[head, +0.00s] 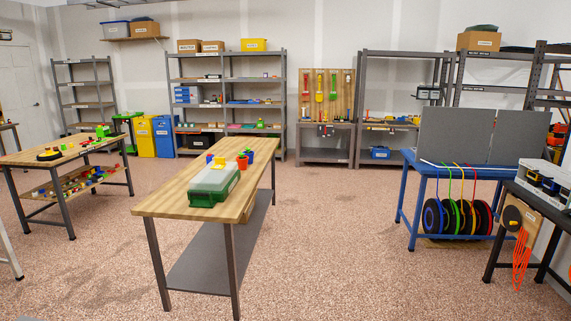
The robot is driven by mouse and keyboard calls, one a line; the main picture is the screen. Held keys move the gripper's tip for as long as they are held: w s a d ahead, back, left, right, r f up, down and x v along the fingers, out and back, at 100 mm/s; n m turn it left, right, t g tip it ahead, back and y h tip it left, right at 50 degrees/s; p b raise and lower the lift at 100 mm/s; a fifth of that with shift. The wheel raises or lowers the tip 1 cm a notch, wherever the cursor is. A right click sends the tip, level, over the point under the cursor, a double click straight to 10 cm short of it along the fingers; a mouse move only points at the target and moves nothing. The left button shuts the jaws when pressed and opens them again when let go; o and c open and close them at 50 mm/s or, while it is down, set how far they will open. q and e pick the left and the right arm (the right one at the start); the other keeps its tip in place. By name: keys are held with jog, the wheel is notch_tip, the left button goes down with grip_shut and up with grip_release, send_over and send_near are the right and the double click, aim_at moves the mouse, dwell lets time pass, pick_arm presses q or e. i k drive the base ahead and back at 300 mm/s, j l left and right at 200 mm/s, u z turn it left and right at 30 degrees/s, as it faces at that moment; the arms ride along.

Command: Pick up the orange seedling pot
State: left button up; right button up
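The orange seedling pot (242,161) is a small orange-red cup on the wooden-topped workbench (170,205) in the middle of the head view. It stands toward the far right part of the top, close beside small blue pots with green in them (249,154). A green box with a clear lid (213,184) sits in front of it on the same top. A yellow item (220,161) and a small blue one (210,158) are behind the box. Neither of my grippers is in view.
Open speckled floor (330,240) surrounds the workbench. A second wooden table (25,156) stands at left. A blue bench (470,172) with cable reels and a dark table (535,200) stand at right. Metal shelving (227,100) lines the back wall.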

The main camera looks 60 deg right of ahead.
aim_at(241, 159)
jog(key=z, duration=1.85)
jog(key=u, duration=1.65)
jog(key=i+l, duration=0.1)
jog(key=l, duration=0.4)
jog(key=i+l, duration=0.1)
jog(key=l, duration=0.4)
jog(key=i+l, duration=0.1)
jog(key=l, duration=0.4)
jog(key=i+l, duration=0.1)
jog(key=l, duration=0.4)
jog(key=i+l, duration=0.2)
jog(key=l, duration=0.35)
jog(key=i+l, duration=0.15)
jog(key=l, duration=0.4)
jog(key=i+l, duration=0.2)
jog(key=l, duration=0.4)
jog(key=i+l+u, duration=0.1)
jog(key=l, duration=0.45)
jog(key=i+l, duration=0.25)
jog(key=l, duration=0.3)
jog(key=i+l, duration=0.15)
jog(key=l, duration=0.45)
jog(key=i+l, duration=0.15)
jog(key=l, duration=0.4)
jog(key=i+l, duration=0.15)
jog(key=l, duration=0.4)
jog(key=u, duration=0.05)
